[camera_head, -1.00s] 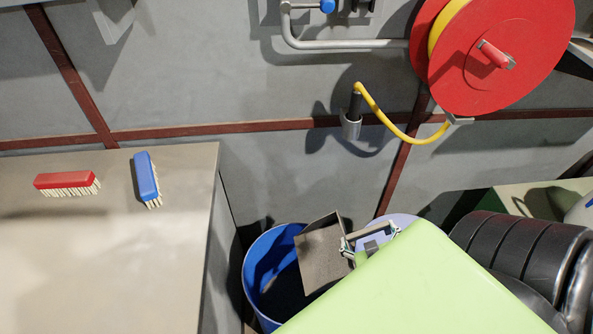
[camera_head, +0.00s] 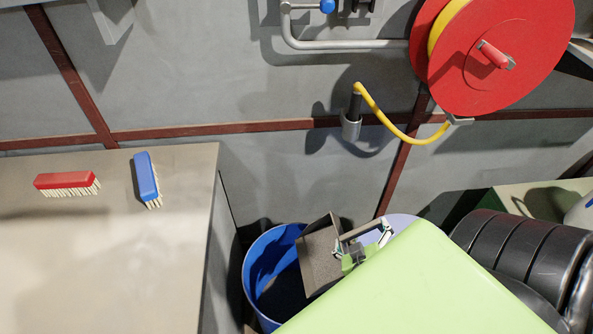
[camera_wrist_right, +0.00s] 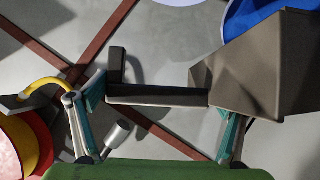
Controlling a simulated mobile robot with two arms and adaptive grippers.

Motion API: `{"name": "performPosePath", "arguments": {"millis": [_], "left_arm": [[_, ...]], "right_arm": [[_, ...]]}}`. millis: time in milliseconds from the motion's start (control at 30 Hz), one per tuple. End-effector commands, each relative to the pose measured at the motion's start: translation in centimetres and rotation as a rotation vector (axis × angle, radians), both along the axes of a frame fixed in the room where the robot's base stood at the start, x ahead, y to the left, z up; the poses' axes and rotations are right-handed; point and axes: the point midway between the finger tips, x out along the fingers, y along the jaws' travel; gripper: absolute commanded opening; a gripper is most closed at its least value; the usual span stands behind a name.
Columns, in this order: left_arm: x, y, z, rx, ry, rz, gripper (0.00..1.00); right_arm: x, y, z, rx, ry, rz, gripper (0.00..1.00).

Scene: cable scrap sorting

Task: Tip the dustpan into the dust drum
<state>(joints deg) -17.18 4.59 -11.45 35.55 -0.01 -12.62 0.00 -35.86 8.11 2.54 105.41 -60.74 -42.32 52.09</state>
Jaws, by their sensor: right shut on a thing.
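The grey-brown dustpan (camera_head: 318,264) is over the right part of the open blue dust drum (camera_head: 254,264) on the floor, tilted. Its pan also shows large at the right of the wrist view (camera_wrist_right: 262,80), with a bit of the blue drum (camera_wrist_right: 252,14) behind it. My right gripper (camera_head: 364,243) is shut on the dustpan; in the wrist view its fingers (camera_wrist_right: 158,98) stand at either end of the dark handle. The drum's inside looks dark, and I cannot tell what lies in it or in the pan. My left gripper is not in view.
A grey bench (camera_head: 120,270) stands left of the drum, with a red brush (camera_head: 64,180) and a blue brush (camera_head: 146,175) on it. A pale violet round thing (camera_head: 402,219) shows behind my gripper. A red hose reel (camera_head: 500,55) with a yellow hose (camera_head: 385,122) hangs on the wall.

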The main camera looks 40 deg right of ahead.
Motion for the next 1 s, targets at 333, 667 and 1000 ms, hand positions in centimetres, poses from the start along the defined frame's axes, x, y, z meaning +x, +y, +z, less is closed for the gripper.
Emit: {"name": "performPosePath", "arguments": {"millis": [333, 667, 1000], "left_arm": [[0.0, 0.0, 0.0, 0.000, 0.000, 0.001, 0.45], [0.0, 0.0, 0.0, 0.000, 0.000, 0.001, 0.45], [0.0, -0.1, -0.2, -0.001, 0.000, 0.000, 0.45]], "right_arm": [[0.0, 0.0, 0.0, -0.001, -0.001, 0.000, 0.52], [0.5, 1.1, 0.8, -0.071, 0.033, -0.001, 0.52], [1.1, 2.2, 1.6, -0.148, 0.071, -0.001, 0.52]]}}
